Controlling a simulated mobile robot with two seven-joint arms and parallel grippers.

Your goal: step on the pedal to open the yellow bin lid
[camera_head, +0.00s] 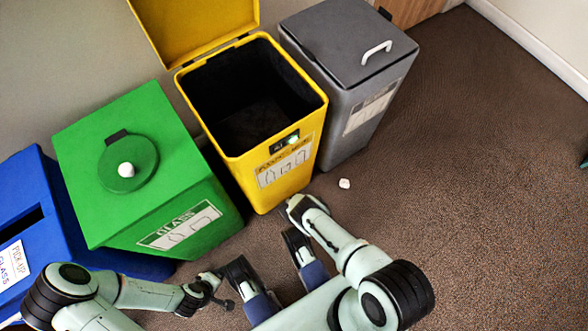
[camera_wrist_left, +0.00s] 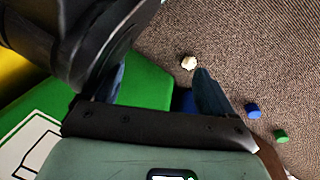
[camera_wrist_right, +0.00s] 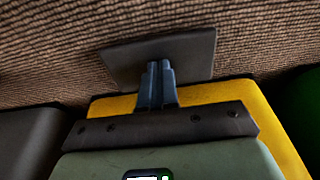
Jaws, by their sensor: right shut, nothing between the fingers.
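The yellow bin (camera_head: 277,158) stands between the green and grey bins. Its lid (camera_head: 195,25) is raised and tilted back, and the dark inside shows empty as far as I can see. In the right wrist view a flat dark pedal (camera_wrist_right: 197,50) sticks out from the yellow bin's foot (camera_wrist_right: 265,105). My right gripper (camera_wrist_right: 159,68) is shut and empty, its fingertips over the pedal; I cannot tell whether they press on it. In the head view my right arm hides the pedal. My left gripper (camera_wrist_left: 160,85) is open and empty, low near the green bin (camera_wrist_left: 148,86).
The grey bin (camera_head: 345,95) with a white handle is at right; the blue bin (camera_head: 62,225) is at far left. A small white crumpled piece (camera_head: 344,183) lies on the carpet. Blue (camera_wrist_left: 253,110) and green (camera_wrist_left: 281,136) bits lie on the floor.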

